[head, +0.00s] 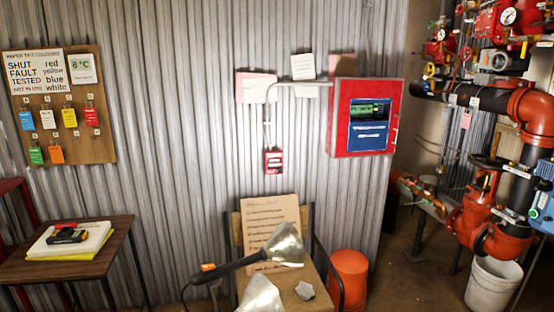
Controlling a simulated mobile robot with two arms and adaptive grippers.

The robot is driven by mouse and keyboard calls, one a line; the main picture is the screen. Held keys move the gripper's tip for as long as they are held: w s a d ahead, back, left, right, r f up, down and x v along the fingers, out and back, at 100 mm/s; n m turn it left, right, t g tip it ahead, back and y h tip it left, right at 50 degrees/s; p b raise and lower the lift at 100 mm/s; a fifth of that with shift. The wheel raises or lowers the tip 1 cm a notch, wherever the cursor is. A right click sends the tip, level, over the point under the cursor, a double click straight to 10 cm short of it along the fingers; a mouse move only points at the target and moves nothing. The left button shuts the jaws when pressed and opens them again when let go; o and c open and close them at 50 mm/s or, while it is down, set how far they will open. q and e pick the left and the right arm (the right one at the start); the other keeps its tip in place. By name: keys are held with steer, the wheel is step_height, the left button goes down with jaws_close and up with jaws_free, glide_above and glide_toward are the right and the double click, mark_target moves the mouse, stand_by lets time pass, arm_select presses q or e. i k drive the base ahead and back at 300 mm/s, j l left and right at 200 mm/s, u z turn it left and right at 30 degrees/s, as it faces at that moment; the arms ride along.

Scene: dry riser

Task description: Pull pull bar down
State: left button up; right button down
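A small red pull station (273,161) is fixed to the corrugated metal wall, left of the red alarm panel (362,117). A pale bar or label shows on its front, but it is too small to tell the bar's exact position. A grey conduit (268,110) rises from it and bends right towards the panel. Nothing touches the pull station. Neither of my grippers can be made out in the head view.
A chair (236,230) with a handwritten board (270,222) stands below the pull station. A black-handled lamp (285,245) lies before it. A side table (85,262) is left, an orange bin (348,280) right. Red pipework (535,110) and a white bucket (493,285) fill the right.

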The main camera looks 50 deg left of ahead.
mark_target(272, 162)
steer(key=i+u, duration=0.25)
steer(key=u, duration=0.15)
steer(key=i+u, duration=0.25)
steer(key=u, duration=0.15)
steer(key=i+l+u, duration=0.1)
steer(key=u, duration=0.3)
steer(key=i+l+u, duration=0.2)
steer(key=u, duration=0.2)
steer(key=i, duration=0.15)
